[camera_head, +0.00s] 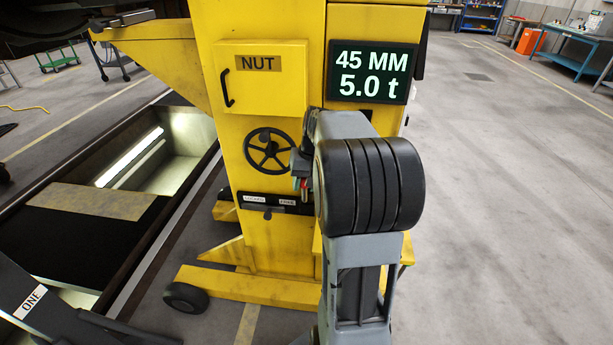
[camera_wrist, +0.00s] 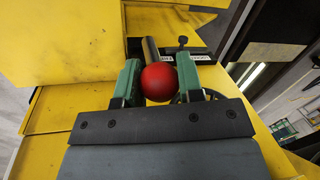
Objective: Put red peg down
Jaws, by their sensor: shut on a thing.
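The red peg (camera_wrist: 158,82) shows in the wrist view as a round red knob with a grey shaft running up and away from it. My gripper (camera_wrist: 160,74) has its two green fingers on either side of the knob and is shut on it. In the head view my gripper (camera_head: 301,176) is in front of the yellow lifting column (camera_head: 235,160), and a small bit of red shows at its fingers. Behind the peg is a black plate (camera_head: 262,201) with two white labels. I cannot tell whether the shaft touches the plate.
A black handwheel (camera_head: 268,150) is just left of my gripper. Above are a yellow box marked NUT (camera_head: 262,90) and a display (camera_head: 372,73) reading 45 MM, 5.0 t. A pit (camera_head: 150,160) lies at left. The floor at right is clear.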

